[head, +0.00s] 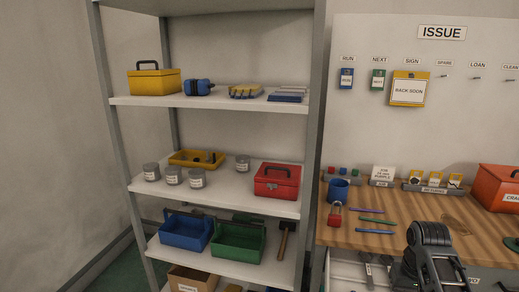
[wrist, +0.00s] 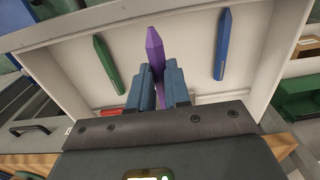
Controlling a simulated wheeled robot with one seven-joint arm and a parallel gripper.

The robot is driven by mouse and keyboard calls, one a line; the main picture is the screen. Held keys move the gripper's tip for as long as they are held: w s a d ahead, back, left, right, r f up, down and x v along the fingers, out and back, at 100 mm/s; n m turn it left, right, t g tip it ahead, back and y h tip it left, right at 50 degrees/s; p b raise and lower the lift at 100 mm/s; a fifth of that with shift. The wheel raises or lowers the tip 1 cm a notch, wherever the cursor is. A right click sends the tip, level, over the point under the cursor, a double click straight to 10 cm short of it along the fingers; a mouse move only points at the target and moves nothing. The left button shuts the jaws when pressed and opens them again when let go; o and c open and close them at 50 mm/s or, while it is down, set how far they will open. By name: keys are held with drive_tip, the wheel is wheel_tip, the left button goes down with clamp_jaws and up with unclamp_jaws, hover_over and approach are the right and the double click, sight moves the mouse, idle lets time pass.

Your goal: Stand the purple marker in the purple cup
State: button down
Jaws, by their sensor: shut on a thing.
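My gripper (wrist: 158,68) is shut on the purple marker (wrist: 155,45), whose pointed end sticks out beyond the fingers in the wrist view. Behind it is a white tray or drawer (wrist: 275,22) with a green marker (wrist: 108,64), a blue marker (wrist: 223,44) and a red thing (wrist: 112,111) partly hidden by the gripper. In the head view my dark arm is at the bottom right, and the fingers and held marker cannot be made out. I see no clearly purple cup; a blue cup (head: 338,189) stands on the wooden bench (head: 400,208).
A red padlock (head: 335,214) and several pens, including a green one (head: 378,222), lie on the bench near the cup. An open drawer (head: 342,272) with tools is below. A red crate (head: 499,187) stands right. A shelf rack (head: 215,207) is left.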

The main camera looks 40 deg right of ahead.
drive_tip(key=shift+r, duration=1.1)
drive_tip(key=shift+w+d+r, duration=0.15)
drive_tip(key=shift+r, duration=1.25)
